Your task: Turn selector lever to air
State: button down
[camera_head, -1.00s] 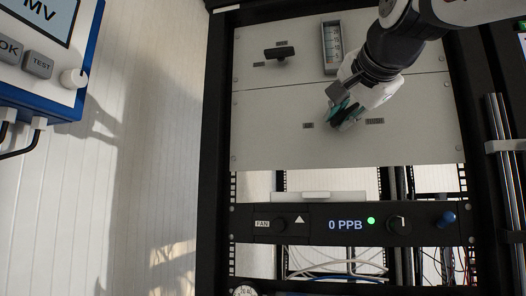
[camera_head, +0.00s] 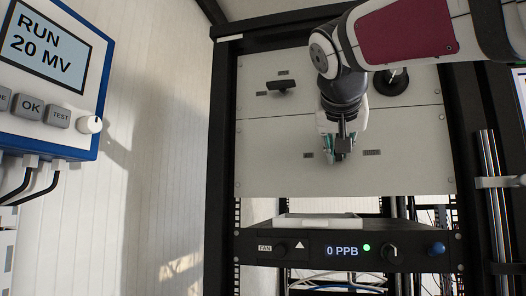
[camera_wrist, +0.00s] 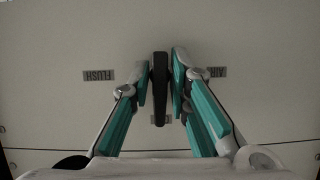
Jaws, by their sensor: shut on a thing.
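The selector lever (camera_wrist: 160,88) is a dark bar on the pale panel (camera_head: 280,170). In the wrist view it stands upright in the picture, between the teal-padded fingers of my gripper (camera_wrist: 162,75). My gripper is shut on it. The FLUSH label (camera_wrist: 99,76) lies to the left of the lever and the AIR label (camera_wrist: 216,72) to the right, both upside down there. In the head view my gripper (camera_head: 342,148) is at the panel between two small labels, and it hides most of the lever.
Above on the panel are a black handle (camera_head: 282,87) and a dark round fitting (camera_head: 391,81), partly behind my arm. Below is a black unit reading 0 PPB (camera_head: 343,251) with knobs. A blue-framed display box (camera_head: 50,75) is on the left wall. Metal tubes (camera_head: 497,200) run at the right.

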jog(key=n+h, duration=0.2)
jog(key=n, duration=0.1)
jog(key=shift+a+f+n+g+h, duration=0.1)
jog(key=shift+n+g+h, duration=0.2)
jog(key=shift+n, duration=0.1)
jog(key=n+h, duration=0.2)
jog(key=n, duration=0.1)
jog(key=shift+w+f+n+b, duration=0.1)
jog(key=shift+n+b, duration=0.25)
jog(key=shift+n, duration=0.05)
jog(key=n+h+b, duration=0.1)
jog(key=n+h, duration=0.1)
jog(key=n, duration=0.1)
jog(key=shift+f, duration=0.1)
jog(key=shift+n+t+h+b, duration=0.5)
jog(key=shift+n+t+h, duration=0.1)
jog(key=shift+n, duration=0.9)
jog(key=c, duration=1.7)
grip_release()
jog(key=shift+o, duration=0.2)
